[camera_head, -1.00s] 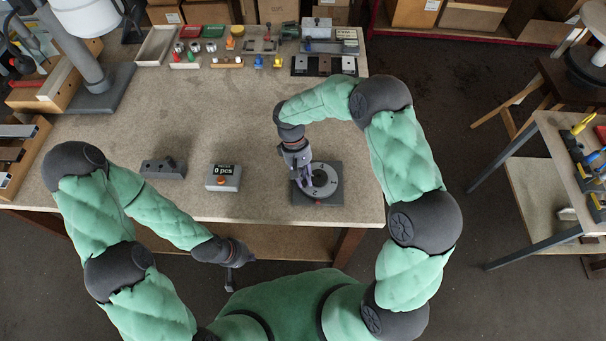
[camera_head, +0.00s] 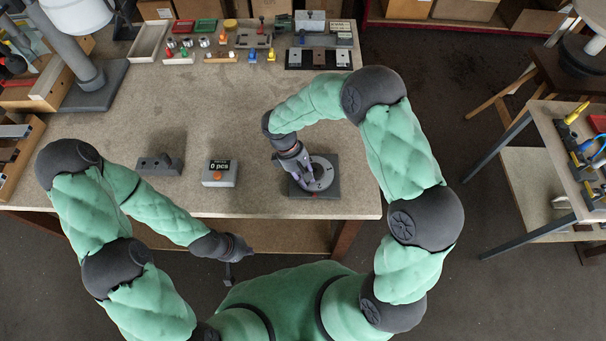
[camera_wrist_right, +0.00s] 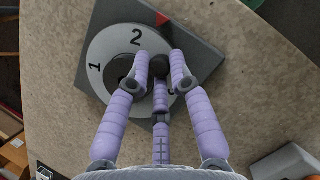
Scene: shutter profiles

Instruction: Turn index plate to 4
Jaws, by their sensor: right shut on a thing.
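The index plate (camera_head: 327,170) is a pale disc with dark numbers on a dark square base (camera_head: 332,190), near the table's front edge. In the right wrist view the disc (camera_wrist_right: 108,49) shows 1 and 2; the 2 is nearest the red pointer (camera_wrist_right: 162,18), and the fingers cover other marks. My right gripper (camera_head: 309,185) reaches down onto the disc. In the right wrist view its lilac fingers (camera_wrist_right: 159,70) are closed around a small dark knob (camera_wrist_right: 159,64) on the disc. My left gripper (camera_head: 228,282) hangs off the table's front edge, too small to read.
Small parts and trays line the back of the table (camera_head: 200,110). The table's middle is clear.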

